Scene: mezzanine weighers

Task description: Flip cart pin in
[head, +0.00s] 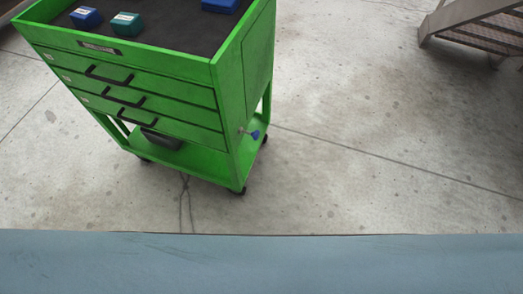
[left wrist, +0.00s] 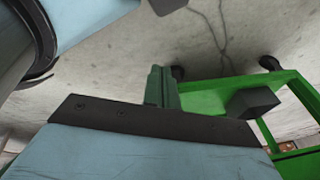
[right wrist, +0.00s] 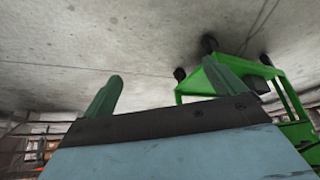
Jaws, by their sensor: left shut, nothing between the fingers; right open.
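A green cart (head: 180,65) stands at the upper left in the head view, with several drawers under a dark top tray. A small pin with a blue knob (head: 255,134) sticks out low on its right side. The knob is too small to tell its exact turn. Neither gripper shows in the head view. My left gripper (left wrist: 158,70) is shut and empty, with the cart's lower frame (left wrist: 205,97) beyond it to the right. My right gripper (right wrist: 164,70) is open and empty, with the cart frame (right wrist: 262,71) beyond its right finger. Both grippers are apart from the cart.
A blue box (head: 86,17), a teal box (head: 126,24) and another blue box (head: 220,4) lie in the cart's tray. Metal stairs (head: 480,25) stand at the upper right. The concrete floor (head: 370,130) right of the cart is clear.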

